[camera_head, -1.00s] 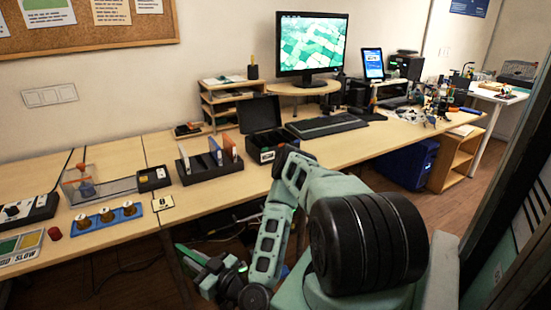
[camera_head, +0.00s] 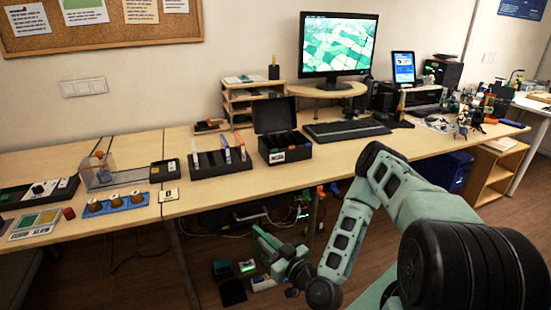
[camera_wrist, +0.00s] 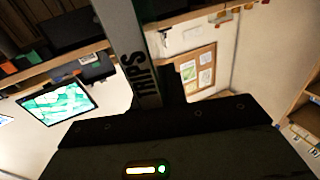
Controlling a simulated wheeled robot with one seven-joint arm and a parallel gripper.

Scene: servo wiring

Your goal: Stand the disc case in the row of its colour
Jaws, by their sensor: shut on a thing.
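My gripper (camera_head: 273,250) hangs low in front of the table, at floor height in the picture. It is shut on a thin greenish-grey disc case (camera_head: 264,243), held tilted and clear of the table. A black slotted rack (camera_head: 222,178) stands on the table, with a white case (camera_head: 195,160), a blue case (camera_head: 224,150) and an orange case (camera_head: 240,146) upright in separate places.
A black box (camera_head: 284,153) with its lid open stands right of the rack. A keyboard (camera_head: 345,130) and monitor (camera_head: 338,43) stand further right. A small shelf (camera_head: 252,97) is behind. A blue panel with brass knobs (camera_head: 116,204) lies left. Small dark boxes (camera_head: 232,291) are below the table.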

